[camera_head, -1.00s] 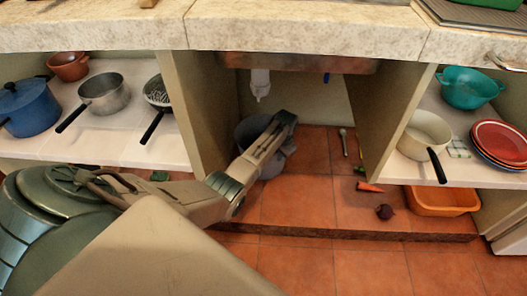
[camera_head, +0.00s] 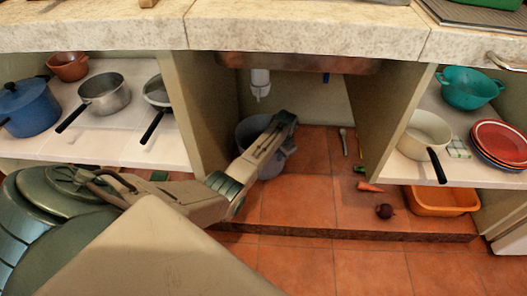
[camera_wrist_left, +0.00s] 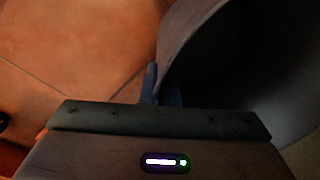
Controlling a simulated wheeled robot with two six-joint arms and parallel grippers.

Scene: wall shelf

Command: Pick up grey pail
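The grey pail (camera_head: 248,130) stands upright on the tiled floor under the sink, partly hidden behind my left arm. My left gripper (camera_head: 284,146) reaches down at the pail's right side; its fingertips are hard to make out in the head view. In the left wrist view the pail's wall (camera_wrist_left: 185,35) runs down between the two blue fingers (camera_wrist_left: 161,85), which sit close together on either side of it. The gripper looks shut on the pail's wall. The pail's dark inside lies to the right. My right gripper is not in view.
Cupboard walls flank the recess, with the stone counter (camera_head: 290,32) above. A white drain pipe (camera_head: 261,84) hangs behind the pail. A carrot (camera_head: 369,187) and a dark round vegetable (camera_head: 384,211) lie to the right, near an orange basin (camera_head: 440,203). Pans stand on both side shelves.

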